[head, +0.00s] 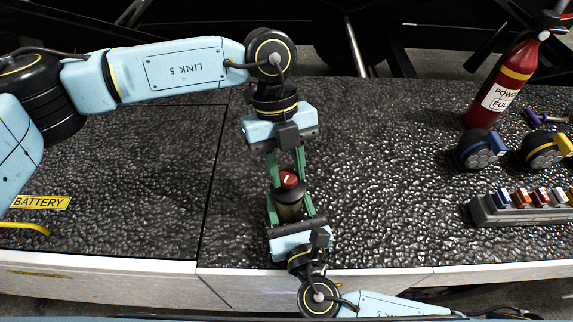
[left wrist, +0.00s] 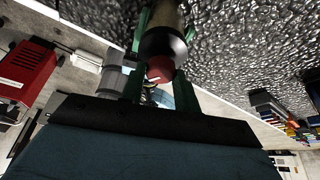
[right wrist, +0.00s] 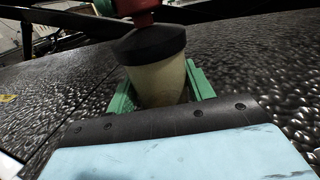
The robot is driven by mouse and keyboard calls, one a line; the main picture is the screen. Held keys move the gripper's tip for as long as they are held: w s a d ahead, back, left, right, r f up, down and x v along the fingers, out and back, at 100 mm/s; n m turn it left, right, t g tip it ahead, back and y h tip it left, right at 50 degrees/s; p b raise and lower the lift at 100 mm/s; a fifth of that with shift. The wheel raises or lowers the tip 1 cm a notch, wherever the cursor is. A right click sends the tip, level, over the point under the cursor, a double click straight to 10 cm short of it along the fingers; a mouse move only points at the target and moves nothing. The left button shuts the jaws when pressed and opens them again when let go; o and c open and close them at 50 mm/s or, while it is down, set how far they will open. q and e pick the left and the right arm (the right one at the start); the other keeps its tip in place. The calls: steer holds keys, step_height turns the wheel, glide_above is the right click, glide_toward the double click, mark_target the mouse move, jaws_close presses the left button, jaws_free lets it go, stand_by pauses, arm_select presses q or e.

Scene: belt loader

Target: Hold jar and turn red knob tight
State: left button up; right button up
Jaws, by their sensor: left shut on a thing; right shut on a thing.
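The jar (head: 289,208) has a pale yellowish body and a black lid, and stands upright on the dark bumpy surface. The red knob (head: 289,178), with a white mark, sits on top of the lid. My left gripper (head: 286,176) comes from the far side, its green fingers shut on the knob; the knob also shows between them in the left wrist view (left wrist: 160,68). My right gripper (head: 290,215) comes from the near side, its green fingers shut around the jar body (right wrist: 158,82), as the right wrist view shows. The fingers partly hide the jar.
A red bottle (head: 499,85) stands at the back right. Two dark round devices with blue and yellow levers (head: 480,149) and a grey rack of coloured blocks (head: 522,207) lie at the right. A yellow BATTERY label (head: 41,202) is at the left. The surface around the jar is clear.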

arm_select(q)
steer(key=m+y, duration=0.1)
steer(key=m, duration=0.3)
steer(key=shift+d+y, duration=0.15)
steer(key=shift+y, duration=0.25)
arm_select(e)
steer(key=shift+f, duration=0.1)
arm_select(q)
steer(key=shift+m+y, duration=0.5)
steer(key=shift+m, duration=1.1)
steer(key=o, duration=1)
steer(key=shift+c, duration=0.2)
steer(key=shift+r, duration=0.1)
steer(key=v, duration=1.2)
steer(key=shift+w+d, duration=0.1)
